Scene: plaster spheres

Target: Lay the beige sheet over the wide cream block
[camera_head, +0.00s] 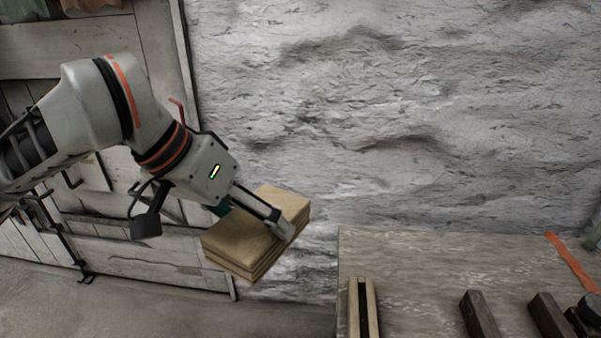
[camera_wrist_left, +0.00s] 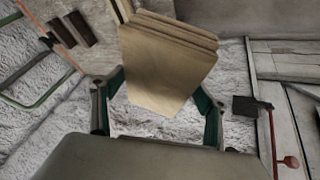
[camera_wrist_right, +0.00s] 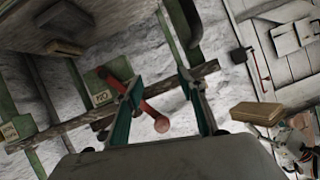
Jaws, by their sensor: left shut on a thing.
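A beige, layered, flat stack (camera_head: 255,236), which I take to be the folded beige sheet, is held tilted in the air left of the table. My left gripper (camera_head: 265,215) is shut on it; one finger lies along its near right side, the other is mostly hidden. In the left wrist view the stack (camera_wrist_left: 165,75) sits between the fingers. A pale slotted piece (camera_head: 371,310) stands at the table's left front, cut by the frame edge; I cannot tell whether it is the wide cream block. My right gripper (camera_wrist_right: 166,88) is open and empty in the right wrist view.
The table (camera_head: 430,262) has a bare back half. Dark brown bars (camera_head: 480,314) and a dark object (camera_head: 586,315) stand at its front right. An orange strip (camera_head: 572,262) lies at its right. A rough grey wall (camera_head: 400,120) rises behind.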

